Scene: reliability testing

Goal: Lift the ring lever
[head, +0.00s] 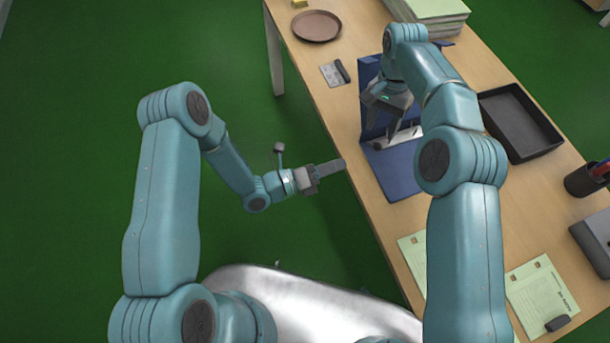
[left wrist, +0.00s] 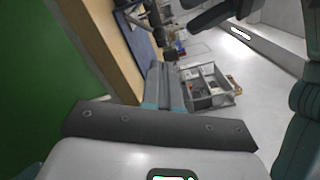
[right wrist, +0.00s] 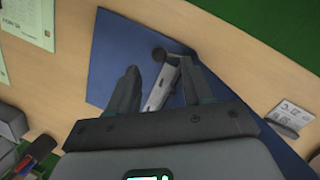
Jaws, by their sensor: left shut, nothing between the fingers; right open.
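A blue lever binder (head: 397,178) lies open on the wooden table in the head view, one blue panel standing up. Its metal ring mechanism (head: 402,138) shows beneath my right gripper (head: 384,122), which is open above it. In the right wrist view the metal mechanism (right wrist: 160,88) with a dark rounded lever end (right wrist: 158,54) appears between the fingers of my right gripper (right wrist: 158,70). I cannot tell whether they touch. My left gripper (head: 341,164) is shut and empty at the table's left edge, beside the binder. It also shows shut in the left wrist view (left wrist: 163,68).
A black tray (head: 515,125) lies right of the binder. A brown plate (head: 316,27), a card (head: 331,75) and a paper stack (head: 432,12) are at the far end. Green sheets (head: 540,290) and a pen cup (head: 583,180) are nearer. Green floor is clear at left.

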